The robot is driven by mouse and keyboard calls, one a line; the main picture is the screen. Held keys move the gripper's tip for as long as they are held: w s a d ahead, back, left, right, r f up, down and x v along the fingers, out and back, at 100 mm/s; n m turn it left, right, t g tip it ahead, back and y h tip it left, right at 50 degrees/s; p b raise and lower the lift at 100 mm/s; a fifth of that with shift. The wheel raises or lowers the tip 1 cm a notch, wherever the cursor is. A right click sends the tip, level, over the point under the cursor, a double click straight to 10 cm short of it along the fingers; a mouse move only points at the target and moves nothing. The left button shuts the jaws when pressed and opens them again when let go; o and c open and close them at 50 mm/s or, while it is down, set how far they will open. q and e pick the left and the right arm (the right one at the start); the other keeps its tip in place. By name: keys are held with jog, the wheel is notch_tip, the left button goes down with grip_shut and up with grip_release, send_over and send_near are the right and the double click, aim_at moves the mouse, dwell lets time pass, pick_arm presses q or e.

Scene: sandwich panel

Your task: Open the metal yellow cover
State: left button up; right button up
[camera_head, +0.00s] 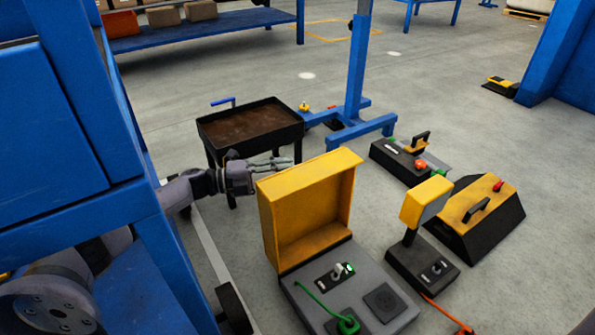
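The yellow metal cover (312,205) stands raised, roughly upright, at the back edge of a grey panel box (360,270). Its hollow inner side faces me. My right gripper is out of view.
A black cart with a brown top (250,127) stands just behind my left gripper. Right of the panel are a yellow-headed device (425,200) and a black-and-yellow case (475,215). A blue frame (60,130) fills the left. Open floor lies at the far right.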

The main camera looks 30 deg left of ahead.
pick_arm(q)
jog(key=v, duration=0.7)
jog(key=shift+s+a, duration=0.25)
jog(key=shift+a, duration=0.05)
jog(key=v, duration=0.8)
jog(key=shift+s+a+b, duration=0.2)
jog(key=shift+a+b, duration=0.05)
jog(key=shift+b, duration=0.15)
dwell(0.5)
